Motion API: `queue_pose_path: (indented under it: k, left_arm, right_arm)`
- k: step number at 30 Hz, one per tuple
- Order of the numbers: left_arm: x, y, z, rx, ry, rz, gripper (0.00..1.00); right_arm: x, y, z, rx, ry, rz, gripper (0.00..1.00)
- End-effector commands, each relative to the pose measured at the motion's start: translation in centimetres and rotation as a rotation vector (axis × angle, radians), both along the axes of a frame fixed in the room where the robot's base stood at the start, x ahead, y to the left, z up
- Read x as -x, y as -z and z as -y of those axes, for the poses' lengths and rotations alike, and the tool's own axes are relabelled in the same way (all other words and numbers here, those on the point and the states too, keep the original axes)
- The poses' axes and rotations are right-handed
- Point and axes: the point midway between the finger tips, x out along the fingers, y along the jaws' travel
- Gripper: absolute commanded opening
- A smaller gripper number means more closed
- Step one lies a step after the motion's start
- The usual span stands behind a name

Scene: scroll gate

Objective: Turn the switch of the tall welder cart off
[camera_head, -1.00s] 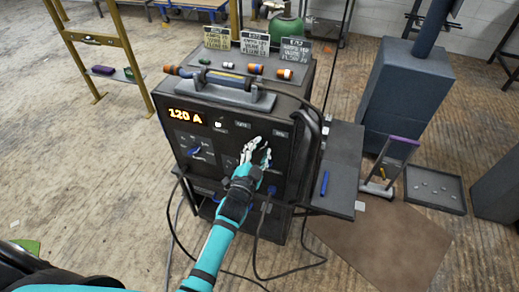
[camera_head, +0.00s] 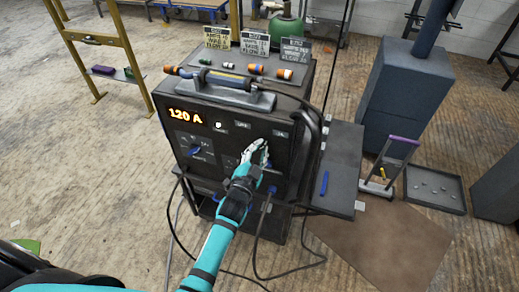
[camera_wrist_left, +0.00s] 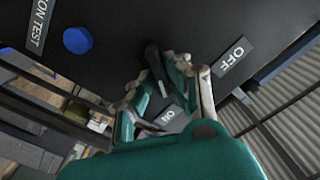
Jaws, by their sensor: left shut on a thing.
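The tall welder cart (camera_head: 292,170) is a dark box with a lit orange "120 A" display (camera_head: 185,117) on its front panel. Its switch, a black lever (camera_wrist_left: 153,62), shows in the left wrist view between my left fingers. An OFF label (camera_wrist_left: 231,58) is at the right of the lever. An ON label (camera_wrist_left: 168,114) is near the lever's lower end. My left gripper (camera_head: 258,153) is at the right part of the front panel, shut on the switch; it also shows in the left wrist view (camera_wrist_left: 160,80). The fingers partly hide the lever. My right gripper is out of view.
A blue knob (camera_head: 195,150) is on the panel's left, and a blue round button (camera_wrist_left: 77,40) shows in the left wrist view. Dark cables (camera_head: 170,225) hang in front of the cart. A side shelf (camera_head: 340,165) sticks out at the right.

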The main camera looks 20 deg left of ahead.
Motion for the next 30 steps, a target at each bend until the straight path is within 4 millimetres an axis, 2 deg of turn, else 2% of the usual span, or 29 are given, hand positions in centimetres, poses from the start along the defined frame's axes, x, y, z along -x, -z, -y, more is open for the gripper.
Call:
queue_pose_path:
  k: [30]
  left_arm:
    - [0.0, 0.0, -0.4, 0.911, 0.001, -0.033, 0.0]
  right_arm:
    - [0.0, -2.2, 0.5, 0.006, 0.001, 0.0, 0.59]
